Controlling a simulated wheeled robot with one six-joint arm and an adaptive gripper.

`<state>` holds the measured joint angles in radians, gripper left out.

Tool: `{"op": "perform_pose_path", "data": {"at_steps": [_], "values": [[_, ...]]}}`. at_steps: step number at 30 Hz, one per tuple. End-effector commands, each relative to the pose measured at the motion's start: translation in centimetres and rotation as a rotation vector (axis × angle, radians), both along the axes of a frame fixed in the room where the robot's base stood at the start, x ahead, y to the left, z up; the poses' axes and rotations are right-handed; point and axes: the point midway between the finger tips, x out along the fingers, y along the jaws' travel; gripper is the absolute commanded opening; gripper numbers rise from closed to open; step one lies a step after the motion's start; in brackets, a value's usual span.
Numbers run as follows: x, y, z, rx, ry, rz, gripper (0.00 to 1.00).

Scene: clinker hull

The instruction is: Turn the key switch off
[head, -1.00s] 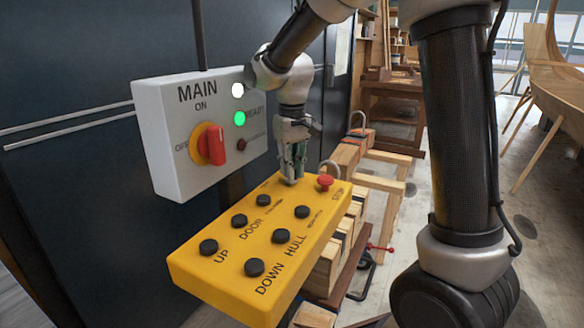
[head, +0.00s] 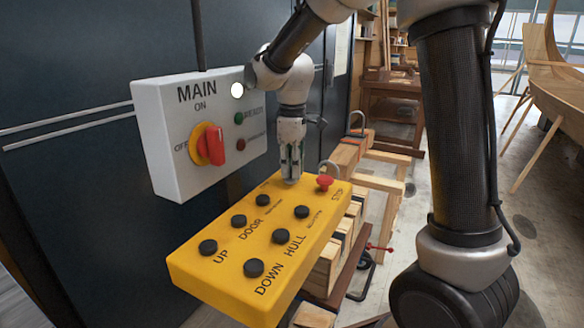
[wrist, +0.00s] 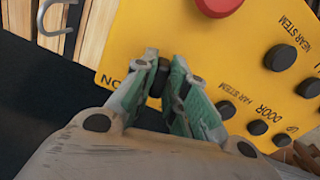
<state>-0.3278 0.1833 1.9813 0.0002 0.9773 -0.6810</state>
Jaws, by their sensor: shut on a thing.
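The yellow control box (head: 215,275) hangs in the middle of the head view, with several black buttons and a red stop knob (head: 324,182) on its top face. My gripper (head: 291,178) points down onto its far end, left of the stop knob. In the wrist view my gripper (wrist: 167,75) is shut on the key switch (wrist: 160,82), a small dark piece between the fingertips.
A grey main switch box (head: 170,170) with a red handle (head: 215,145) is on the dark cabinet behind. Its white lamp (head: 237,90) is lit; the green lamp (head: 239,118) is dark. Timber (head: 385,195) stands behind the yellow box. A metal hook (wrist: 55,20) rises near the stop knob.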

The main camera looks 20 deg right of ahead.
Motion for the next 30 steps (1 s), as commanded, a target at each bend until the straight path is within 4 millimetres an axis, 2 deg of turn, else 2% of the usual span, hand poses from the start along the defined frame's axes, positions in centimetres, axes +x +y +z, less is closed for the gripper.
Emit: {"op": "perform_pose_path", "data": {"at_steps": [12,30], "values": [[0.11,-0.08,0.02,0.0,-0.001,0.252,0.0],[0.16,-0.09,0.03,0.0,-0.001,0.317,0.0]]}}
